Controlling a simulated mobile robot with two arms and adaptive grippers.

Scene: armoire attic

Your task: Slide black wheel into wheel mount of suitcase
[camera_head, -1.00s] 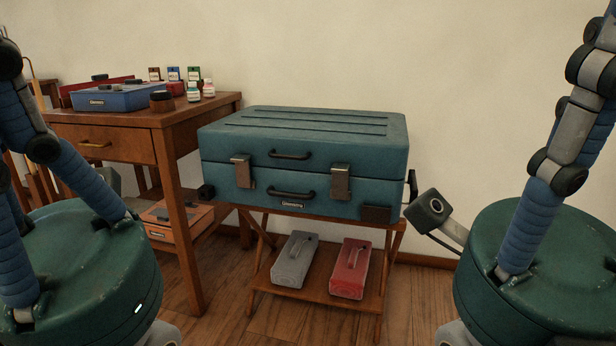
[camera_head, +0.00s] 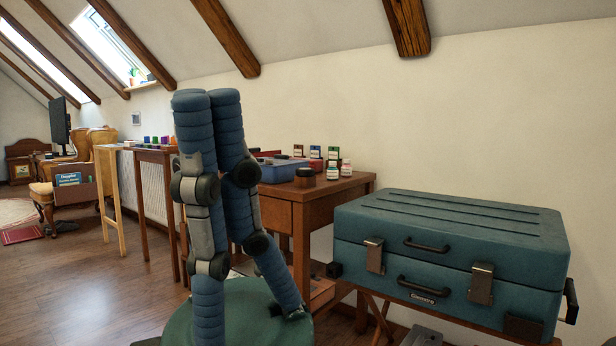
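The teal suitcase (camera_head: 445,262) lies shut at the right, with metal latches and black handles on its front. A small black block-like part (camera_head: 334,270) sits at its lower left corner; I cannot tell whether it is a wheel or a mount. A dark plate (camera_head: 523,327) covers its lower right front corner. No separate black wheel can be made out for certain. My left arm rises in front of the wooden desk, clear of the suitcase in the picture. Its gripper fingers cannot be made out. My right arm and gripper are out of view.
The wooden desk (camera_head: 335,196) stands left of the suitcase, holding a blue case (camera_head: 280,171), small bottles and boxes. A wooden stand supports the suitcase, with a grey box (camera_head: 424,337) below. Open floor (camera_head: 75,290) lies at the left.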

